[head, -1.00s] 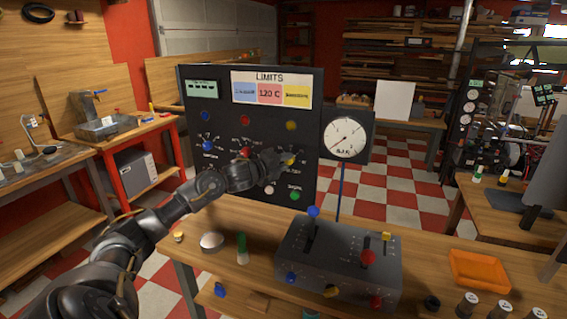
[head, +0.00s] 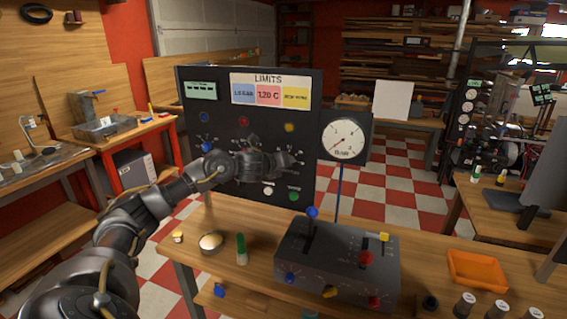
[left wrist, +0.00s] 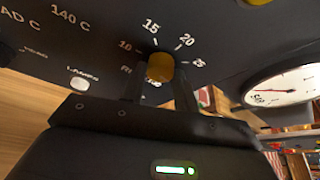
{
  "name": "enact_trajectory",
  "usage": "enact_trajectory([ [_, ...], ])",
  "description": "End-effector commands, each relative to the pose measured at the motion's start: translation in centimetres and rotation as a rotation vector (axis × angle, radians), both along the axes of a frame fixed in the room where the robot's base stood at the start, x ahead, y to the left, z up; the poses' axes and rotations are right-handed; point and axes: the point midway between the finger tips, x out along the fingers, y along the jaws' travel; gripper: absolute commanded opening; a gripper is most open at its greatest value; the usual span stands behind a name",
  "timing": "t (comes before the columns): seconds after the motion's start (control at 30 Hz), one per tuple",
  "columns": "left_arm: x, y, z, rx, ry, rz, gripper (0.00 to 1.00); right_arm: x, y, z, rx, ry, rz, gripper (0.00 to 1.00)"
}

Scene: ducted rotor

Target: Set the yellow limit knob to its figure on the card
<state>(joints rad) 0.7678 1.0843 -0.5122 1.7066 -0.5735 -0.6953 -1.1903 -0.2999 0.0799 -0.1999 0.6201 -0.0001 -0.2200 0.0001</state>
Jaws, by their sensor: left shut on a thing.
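The LIMITS card (head: 270,78) is at the top of the black panel (head: 222,112); its blue, red and yellow fields show, with 120 C in the red one. The yellow field (head: 296,95) is too blurred to read surely. The yellow limit knob (left wrist: 160,67) shows in the left wrist view, ringed by 10, 15, 20 and 25; its pointer is not clear. My left gripper (left wrist: 160,82) is shut on it, one finger on each side. In the head view my left gripper (head: 288,161) hides the knob at the panel. My right gripper is not in view.
A round dial gauge (head: 343,139) stands close right of the panel. Below the limit knobs are a white button (head: 268,190) and a green one (head: 293,196). A grey lever box (head: 340,262) stands on the bench in front. An orange tray (head: 478,268) is at right.

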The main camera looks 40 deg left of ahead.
Motion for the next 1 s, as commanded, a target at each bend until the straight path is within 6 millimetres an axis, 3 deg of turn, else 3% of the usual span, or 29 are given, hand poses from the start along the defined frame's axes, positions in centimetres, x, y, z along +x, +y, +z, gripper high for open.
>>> enact_trajectory([
  [0.63, -0.02, -0.13, -0.29, 0.050, 0.023, -0.003, 0.07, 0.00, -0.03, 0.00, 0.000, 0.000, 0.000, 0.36],
  [0.67, -0.02, -0.13, -0.29, 0.050, 0.023, -0.003, 0.32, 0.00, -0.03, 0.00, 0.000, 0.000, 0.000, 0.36],
  [0.8, -0.01, -0.11, -0.23, 0.049, 0.021, -0.002, 0.50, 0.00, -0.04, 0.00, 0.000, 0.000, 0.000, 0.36],
  [1.0, 0.00, -0.08, -0.12, 0.048, 0.019, -0.001, 0.52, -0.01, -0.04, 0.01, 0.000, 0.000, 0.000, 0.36],
])
